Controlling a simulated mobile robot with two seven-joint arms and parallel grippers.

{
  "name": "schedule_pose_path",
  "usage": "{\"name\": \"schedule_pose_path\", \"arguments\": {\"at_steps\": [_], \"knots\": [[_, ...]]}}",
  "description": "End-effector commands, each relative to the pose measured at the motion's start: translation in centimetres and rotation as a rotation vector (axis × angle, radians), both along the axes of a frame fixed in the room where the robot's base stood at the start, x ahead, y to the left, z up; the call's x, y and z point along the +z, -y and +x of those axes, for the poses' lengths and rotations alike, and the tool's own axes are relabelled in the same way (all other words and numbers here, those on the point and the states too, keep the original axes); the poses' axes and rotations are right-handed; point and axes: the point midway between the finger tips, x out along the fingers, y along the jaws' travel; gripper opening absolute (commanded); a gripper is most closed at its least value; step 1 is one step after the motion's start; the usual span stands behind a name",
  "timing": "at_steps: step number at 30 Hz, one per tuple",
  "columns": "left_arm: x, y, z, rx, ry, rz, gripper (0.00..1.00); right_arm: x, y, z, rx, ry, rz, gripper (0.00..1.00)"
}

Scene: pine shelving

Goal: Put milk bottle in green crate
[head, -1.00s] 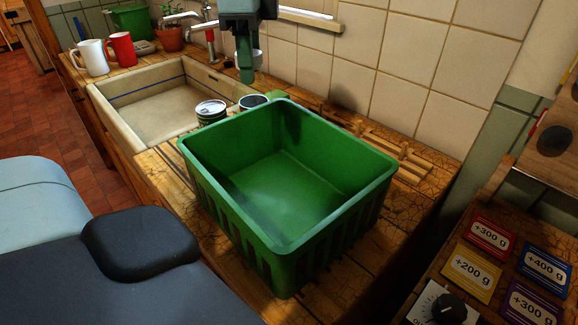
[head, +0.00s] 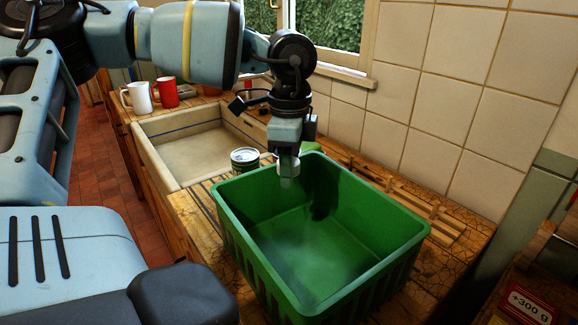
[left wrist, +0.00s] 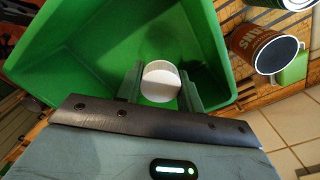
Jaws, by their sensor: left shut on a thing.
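The green crate (head: 345,245) stands open and looks empty on the wooden counter beside the sink. My left gripper (head: 287,166) points down over the crate's back left part, shut on a white thing, likely the milk bottle (head: 289,169). In the left wrist view its round white top (left wrist: 160,79) sits between the two fingers (left wrist: 161,88), with the green crate (left wrist: 75,45) around and below. Most of the bottle is hidden, and I cannot tell whether it touches the crate floor. My right gripper is not in view.
A green can (head: 244,159) stands by the crate's back left corner. The left wrist view shows a brown can (left wrist: 262,48) and a green thing (left wrist: 292,70) just outside the rim. A white mug (head: 137,97) and red mug (head: 167,92) stand beyond the sink (head: 190,150).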

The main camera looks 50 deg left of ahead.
Motion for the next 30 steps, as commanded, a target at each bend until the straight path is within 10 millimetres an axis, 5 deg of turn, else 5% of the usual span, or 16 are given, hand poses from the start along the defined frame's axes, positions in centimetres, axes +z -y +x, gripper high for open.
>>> {"name": "schedule_pose_path", "arguments": {"at_steps": [11, 12, 16, 30], "knots": [[-0.7, 0.0, 0.0, 0.000, 0.001, 0.000, 0.00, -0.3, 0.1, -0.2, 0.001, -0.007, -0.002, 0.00], [-0.7, 0.0, 0.0, 0.000, 0.000, 0.000, 0.41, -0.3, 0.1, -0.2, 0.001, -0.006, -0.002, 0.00], [-0.6, 0.0, 0.0, 0.000, 0.001, 0.000, 0.58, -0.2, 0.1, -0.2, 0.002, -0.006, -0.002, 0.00], [0.8, 0.0, 0.1, 0.001, 0.005, 0.002, 0.60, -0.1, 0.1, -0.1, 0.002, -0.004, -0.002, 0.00]]}}
